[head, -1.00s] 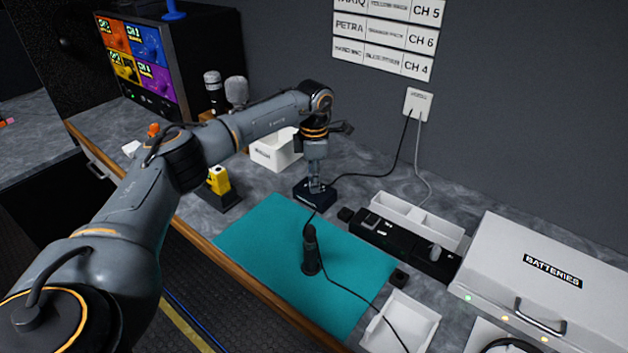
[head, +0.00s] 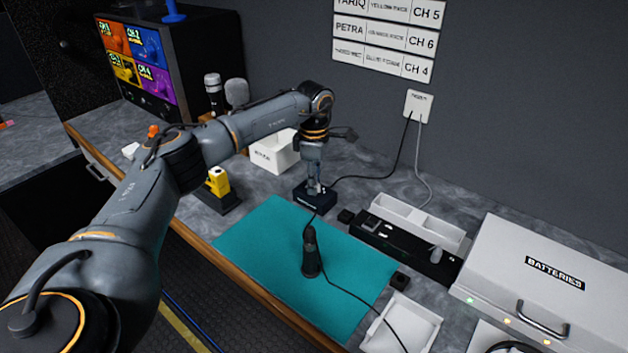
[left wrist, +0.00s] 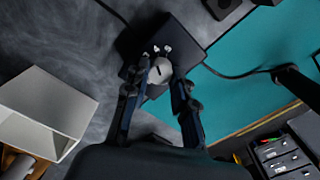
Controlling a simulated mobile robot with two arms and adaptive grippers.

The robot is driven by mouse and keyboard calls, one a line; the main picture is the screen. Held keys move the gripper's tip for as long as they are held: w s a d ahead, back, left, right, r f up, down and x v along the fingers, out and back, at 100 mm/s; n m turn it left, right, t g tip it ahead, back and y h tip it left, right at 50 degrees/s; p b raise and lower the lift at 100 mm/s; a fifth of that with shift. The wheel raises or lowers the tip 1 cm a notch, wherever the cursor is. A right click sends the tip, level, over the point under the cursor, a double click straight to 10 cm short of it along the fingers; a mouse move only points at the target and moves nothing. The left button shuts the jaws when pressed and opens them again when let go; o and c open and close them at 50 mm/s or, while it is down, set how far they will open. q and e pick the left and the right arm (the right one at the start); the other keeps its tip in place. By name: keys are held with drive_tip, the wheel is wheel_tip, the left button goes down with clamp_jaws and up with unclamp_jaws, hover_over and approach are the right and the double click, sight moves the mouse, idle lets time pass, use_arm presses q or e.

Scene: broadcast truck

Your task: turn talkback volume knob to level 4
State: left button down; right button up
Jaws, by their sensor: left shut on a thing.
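The talkback box (head: 318,203) is a small dark block on the grey counter, just behind the teal mat. In the left wrist view the box (left wrist: 187,37) shows a round grey knob (left wrist: 160,71) on its face with small white marks around it. The marks are too small to read surely, so I cannot tell the knob's level. My left gripper (head: 314,190) points straight down onto the box. In the left wrist view its fingers (left wrist: 160,78) stand on either side of the knob, shut on it. My right gripper is in neither view.
A dark handheld device (head: 311,252) with a cable stands on the teal mat (head: 262,240). A white bin (head: 272,153) and a yellow device in a dark stand (head: 218,182) are to the left. A black charger strip (head: 403,248) and a batteries case (head: 545,275) are to the right.

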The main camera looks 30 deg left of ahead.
use_arm(q)
drive_tip(key=shift+r, duration=0.1)
drive_tip(key=c, duration=1.1)
unclamp_jaws()
wheel_tip(320, 180, up, 12)
